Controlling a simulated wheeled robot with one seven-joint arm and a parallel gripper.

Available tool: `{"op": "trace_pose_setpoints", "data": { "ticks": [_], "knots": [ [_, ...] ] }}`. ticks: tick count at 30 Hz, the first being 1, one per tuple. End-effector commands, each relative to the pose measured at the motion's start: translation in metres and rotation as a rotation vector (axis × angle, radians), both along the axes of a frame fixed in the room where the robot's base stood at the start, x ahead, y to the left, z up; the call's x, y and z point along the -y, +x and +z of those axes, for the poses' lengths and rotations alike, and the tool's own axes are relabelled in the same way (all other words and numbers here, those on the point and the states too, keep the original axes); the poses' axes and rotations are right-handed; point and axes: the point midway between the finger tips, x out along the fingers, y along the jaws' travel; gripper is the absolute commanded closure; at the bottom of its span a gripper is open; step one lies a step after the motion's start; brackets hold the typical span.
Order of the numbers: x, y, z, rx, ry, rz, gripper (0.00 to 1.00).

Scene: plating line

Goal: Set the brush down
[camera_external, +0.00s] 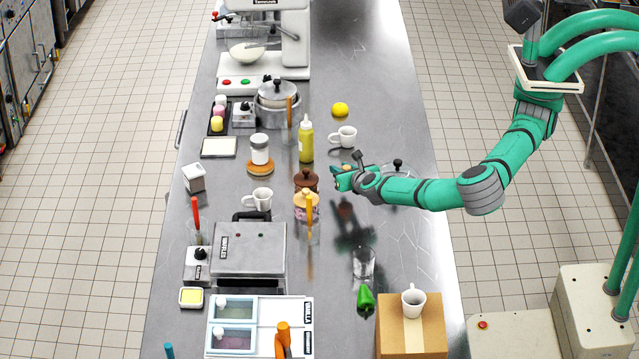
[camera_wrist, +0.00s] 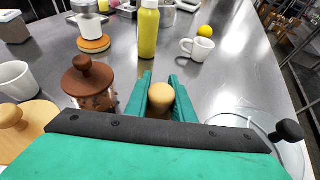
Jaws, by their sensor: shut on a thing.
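My gripper (camera_external: 342,178) reaches over the steel counter (camera_external: 388,130) from the right, above its surface. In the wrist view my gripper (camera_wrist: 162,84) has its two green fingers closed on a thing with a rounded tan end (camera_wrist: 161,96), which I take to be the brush. Only this tan end shows clearly; the rest is hidden between and below the fingers. In the external view a small tan bit of the brush (camera_external: 346,167) shows at the fingers. I cannot see bristles, or any contact with the counter.
A brown-lidded jar (camera_wrist: 88,82) stands left of my fingers, a yellow bottle (camera_wrist: 148,30) beyond them. A white mug (camera_wrist: 198,48) and lemon (camera_wrist: 205,31) are ahead right. A glass lid with a black knob (camera_wrist: 288,130) is close right. Bare counter lies between the bottle and mug.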

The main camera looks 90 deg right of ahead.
Motion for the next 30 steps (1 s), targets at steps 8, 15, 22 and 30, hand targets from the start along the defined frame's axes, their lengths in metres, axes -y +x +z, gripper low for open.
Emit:
{"op": "trace_pose_setpoints", "data": {
  "ticks": [8, 15, 22, 30],
  "knots": [
    [0.001, 0.004, -0.032, -0.003, -0.002, 0.002, 1.0],
    [0.001, 0.004, -0.035, -0.001, 0.0, 0.001, 1.0],
    [0.001, 0.004, -0.038, 0.0, 0.0, 0.001, 0.73],
    [0.001, 0.004, -0.038, -0.001, 0.0, 0.001, 0.59]
  ]
}}
